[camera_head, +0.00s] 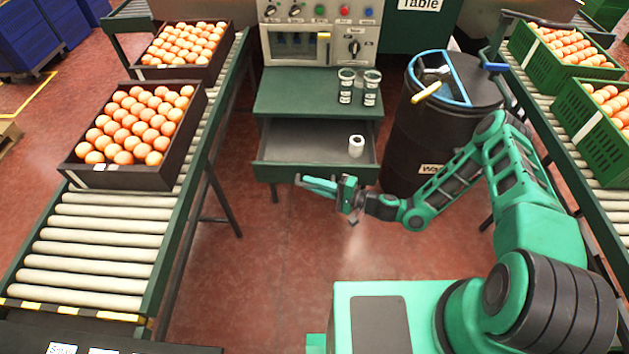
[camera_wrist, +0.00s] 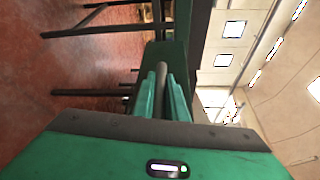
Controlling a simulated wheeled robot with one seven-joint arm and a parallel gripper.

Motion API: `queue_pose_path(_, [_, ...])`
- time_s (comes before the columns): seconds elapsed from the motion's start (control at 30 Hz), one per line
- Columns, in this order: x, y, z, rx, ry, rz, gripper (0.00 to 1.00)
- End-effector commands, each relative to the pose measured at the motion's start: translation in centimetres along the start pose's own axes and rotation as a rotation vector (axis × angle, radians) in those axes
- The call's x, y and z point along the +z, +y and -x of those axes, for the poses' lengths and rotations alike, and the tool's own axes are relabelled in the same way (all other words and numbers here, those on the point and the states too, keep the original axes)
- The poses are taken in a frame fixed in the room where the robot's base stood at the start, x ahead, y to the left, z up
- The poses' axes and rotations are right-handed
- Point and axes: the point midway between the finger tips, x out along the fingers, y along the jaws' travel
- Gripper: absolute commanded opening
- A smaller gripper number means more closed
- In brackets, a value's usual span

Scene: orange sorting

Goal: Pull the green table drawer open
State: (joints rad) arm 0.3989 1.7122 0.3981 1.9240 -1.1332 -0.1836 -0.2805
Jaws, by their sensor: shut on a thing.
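The green table (camera_head: 313,92) stands in the middle of the head view, below a grey control panel. Its drawer (camera_head: 268,172) is pulled out toward me, and its inside shows with a small white cylinder (camera_head: 356,146) in it. My gripper (camera_head: 303,181) is at the drawer's front, its fingers pointing left. In the wrist view, the two green fingers (camera_wrist: 163,82) are shut on the grey bar of the drawer handle (camera_wrist: 162,70). The fingers hide most of the handle.
A black barrel (camera_head: 405,130) with a blue-rimmed lid stands close on the right. A roller conveyor (camera_head: 100,235) with crates of oranges (camera_head: 185,120) runs along the left, another with green crates (camera_head: 598,140) on the right. Floor before the drawer is clear.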

Motion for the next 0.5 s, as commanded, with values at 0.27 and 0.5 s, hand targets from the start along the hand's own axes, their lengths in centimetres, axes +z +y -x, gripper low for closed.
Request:
queue_pose_path(0.27, [0.56, 0.35, 0.23, 0.005, -0.006, -0.004, 0.00])
queue_pose_path(0.5, [0.39, 0.34, 0.42, 0.005, -0.003, -0.004, 0.17])
